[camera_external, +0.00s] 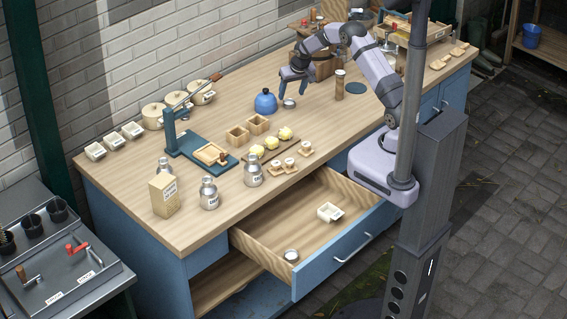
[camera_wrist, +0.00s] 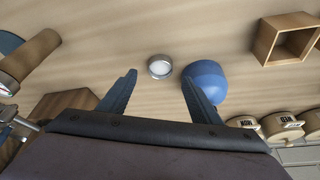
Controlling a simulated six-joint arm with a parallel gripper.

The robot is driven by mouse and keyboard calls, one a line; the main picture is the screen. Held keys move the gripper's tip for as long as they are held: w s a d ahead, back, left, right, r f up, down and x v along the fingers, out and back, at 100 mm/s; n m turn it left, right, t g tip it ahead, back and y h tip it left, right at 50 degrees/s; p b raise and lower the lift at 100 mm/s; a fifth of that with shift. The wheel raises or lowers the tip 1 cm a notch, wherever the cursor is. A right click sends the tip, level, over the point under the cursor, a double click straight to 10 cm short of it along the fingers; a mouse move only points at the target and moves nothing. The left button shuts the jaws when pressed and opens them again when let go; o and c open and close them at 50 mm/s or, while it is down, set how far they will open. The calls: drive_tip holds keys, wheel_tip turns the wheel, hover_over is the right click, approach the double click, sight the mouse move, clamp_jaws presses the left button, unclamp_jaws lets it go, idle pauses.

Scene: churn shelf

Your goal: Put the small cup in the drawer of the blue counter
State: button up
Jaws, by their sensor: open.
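A small round metal cup (camera_external: 289,103) with a pale inside stands on the counter top, right of the blue kettle. In the wrist view the small cup (camera_wrist: 160,67) lies just beyond the fingertips, between their lines and apart from both. My gripper (camera_external: 292,82) is open and empty, above and close to the cup. The blue counter's drawer (camera_external: 301,210) is pulled out. It holds a similar small metal cup (camera_external: 291,255) at its front left and a white labelled container (camera_external: 330,212) farther right.
The blue kettle (camera_external: 265,102) stands close beside the cup, and shows right of it in the wrist view (camera_wrist: 205,82). A brown cylinder (camera_external: 340,85) stands right of my gripper.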

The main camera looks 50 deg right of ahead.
sight(288, 103)
drive_tip(key=shift+p+x, duration=1.4)
drive_tip(key=shift+x, duration=1.1)
drive_tip(key=shift+a, duration=0.1)
drive_tip(key=c, duration=1.2)
wheel_tip(288, 103, up, 10)
drive_tip(key=b, duration=0.3)
drive_tip(key=shift+b, duration=0.4)
